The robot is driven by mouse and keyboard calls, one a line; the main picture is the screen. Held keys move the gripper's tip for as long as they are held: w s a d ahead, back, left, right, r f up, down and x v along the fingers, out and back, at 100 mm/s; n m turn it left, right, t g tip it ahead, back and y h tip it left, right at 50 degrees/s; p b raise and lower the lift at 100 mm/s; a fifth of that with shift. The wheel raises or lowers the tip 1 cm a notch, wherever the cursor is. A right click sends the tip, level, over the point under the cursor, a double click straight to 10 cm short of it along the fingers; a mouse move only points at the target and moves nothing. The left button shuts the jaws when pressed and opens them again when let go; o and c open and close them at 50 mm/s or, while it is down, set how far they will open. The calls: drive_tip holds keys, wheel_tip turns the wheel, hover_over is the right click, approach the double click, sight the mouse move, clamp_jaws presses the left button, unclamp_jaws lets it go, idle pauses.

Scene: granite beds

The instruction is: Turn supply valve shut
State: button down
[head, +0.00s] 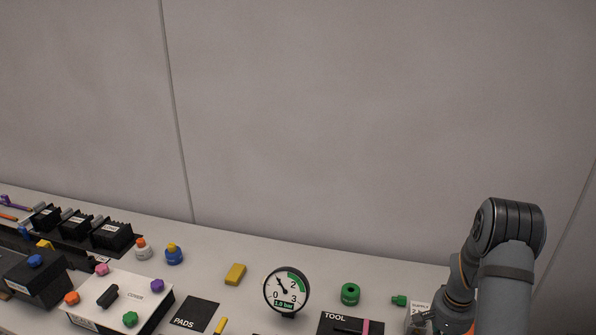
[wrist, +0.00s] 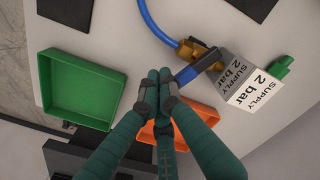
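The supply valve is a brass body (wrist: 204,56) with a blue lever (wrist: 200,67), beside a grey block (wrist: 236,74) labelled "SUPPLY 2 bar" in the wrist view. A blue hose (wrist: 155,25) joins the brass. The lever points from the brass towards my gripper (wrist: 160,85), down and left. My gripper's dark-tipped green fingers are drawn together at the lever's free end. I cannot tell whether they touch it. In the head view my arm hides the gripper and most of the valve; part of the supply label (head: 419,308) shows.
A green tray (wrist: 48,90) lies left of my fingers and an orange tray (wrist: 205,110) beneath them. A green knob (head: 350,293) and a yellow block (head: 235,274) stand on the bench.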

drive_tip(key=n, duration=0.1)
drive_tip(key=w+d+n, duration=0.1)
drive_tip(key=n, duration=0.1)
drive_tip(key=shift+w+d+n, duration=0.1)
drive_tip(key=shift+d+n, duration=0.2)
drive_tip(key=shift+a, duration=0.1)
wheel_tip(320, 180, up, 6)
drive_tip(key=p, duration=0.4)
drive_tip(key=shift+s+a, duration=0.25)
drive_tip(key=shift+s, duration=0.1)
wheel_tip(320, 180, up, 12)
idle(0.4)
